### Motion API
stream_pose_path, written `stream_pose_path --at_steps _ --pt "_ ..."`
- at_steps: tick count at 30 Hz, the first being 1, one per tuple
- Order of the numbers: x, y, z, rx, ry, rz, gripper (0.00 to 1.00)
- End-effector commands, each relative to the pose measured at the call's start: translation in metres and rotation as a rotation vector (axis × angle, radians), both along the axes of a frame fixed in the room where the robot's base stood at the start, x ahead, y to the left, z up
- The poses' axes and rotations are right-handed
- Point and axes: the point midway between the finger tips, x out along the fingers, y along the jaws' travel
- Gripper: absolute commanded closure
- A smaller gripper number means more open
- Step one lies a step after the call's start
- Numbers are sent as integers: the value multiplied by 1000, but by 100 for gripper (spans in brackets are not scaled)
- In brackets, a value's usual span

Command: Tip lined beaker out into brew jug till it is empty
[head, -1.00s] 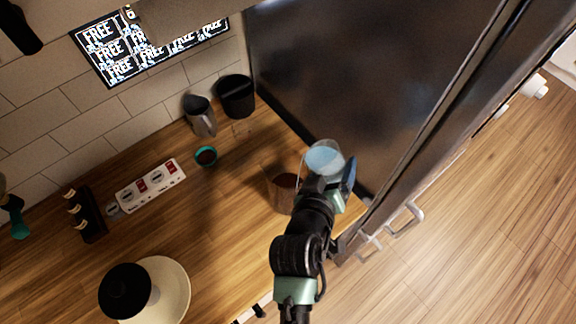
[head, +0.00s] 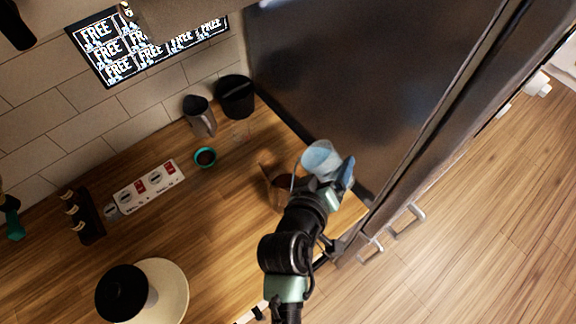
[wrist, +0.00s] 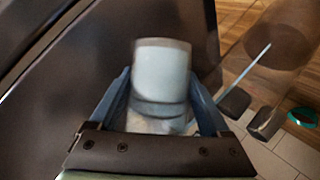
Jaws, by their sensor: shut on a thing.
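The lined beaker (head: 318,157), clear with pale blue contents, is held tilted above the worktop, its mouth toward the left. In the wrist view the beaker (wrist: 162,72) sits between the blue fingers; its lines cannot be made out. My gripper (head: 336,178) is shut on it; the gripper (wrist: 162,108) also shows in the wrist view. The brew jug (head: 279,190), clear with brown contents, stands left of and below the beaker, partly hidden by my arm. In the wrist view the jug (wrist: 285,45) is blurred at the right. A thin pale line shows by it, a stream or a rod; I cannot tell.
A dark fridge-like panel (head: 340,70) rises close to the right of the beaker. A grey pitcher (head: 200,117), a black bin (head: 236,96) and a small teal cup (head: 205,157) stand behind the jug. A power strip (head: 148,187) lies left; the worktop between is clear.

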Motion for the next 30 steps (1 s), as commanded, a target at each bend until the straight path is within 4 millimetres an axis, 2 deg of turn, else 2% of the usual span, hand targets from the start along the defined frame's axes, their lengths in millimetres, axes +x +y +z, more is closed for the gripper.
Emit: stream_pose_path --at_steps 30 --pt "1 1 -4 -103 46 1 74"
